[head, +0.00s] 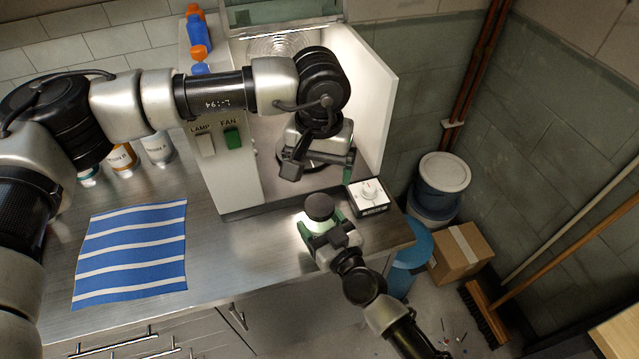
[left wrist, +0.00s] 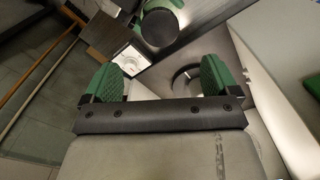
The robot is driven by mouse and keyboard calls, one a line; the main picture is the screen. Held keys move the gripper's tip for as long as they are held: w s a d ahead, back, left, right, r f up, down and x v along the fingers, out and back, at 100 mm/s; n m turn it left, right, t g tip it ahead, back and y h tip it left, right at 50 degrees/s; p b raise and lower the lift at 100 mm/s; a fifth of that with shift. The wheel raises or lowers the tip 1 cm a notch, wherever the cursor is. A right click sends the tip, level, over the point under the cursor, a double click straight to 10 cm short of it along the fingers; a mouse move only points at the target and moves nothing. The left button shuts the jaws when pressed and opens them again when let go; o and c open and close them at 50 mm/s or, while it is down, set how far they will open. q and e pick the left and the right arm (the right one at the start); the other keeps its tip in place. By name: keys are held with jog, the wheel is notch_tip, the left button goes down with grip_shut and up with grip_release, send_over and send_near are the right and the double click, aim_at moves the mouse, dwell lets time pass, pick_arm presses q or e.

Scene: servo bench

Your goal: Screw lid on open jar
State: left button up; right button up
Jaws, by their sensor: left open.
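My left gripper (head: 308,170) hangs open in front of the hood-like bay. Its two green-padded fingers (left wrist: 160,80) show apart and empty in the left wrist view. A dark, round, lid-like piece (head: 320,206) is at the tip of my right gripper (head: 324,222), between its green pads. It also shows in the left wrist view (left wrist: 160,28). I cannot tell whether it is a lid alone or sits on a jar. A dark disc with a pale rim (left wrist: 187,79) lies on the bay floor. I cannot tell whether it is a jar mouth.
A dial box (head: 368,196) stands at the counter's right end. A blue striped cloth (head: 131,255) lies on the left, with several bottles (head: 157,148) behind it, partly hidden by my left arm. The bay's white side wall (head: 368,90) rises beside my left gripper. The front middle counter is clear.

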jog(key=o, duration=1.8)
pick_arm(q)
notch_tip(320, 180, up, 2)
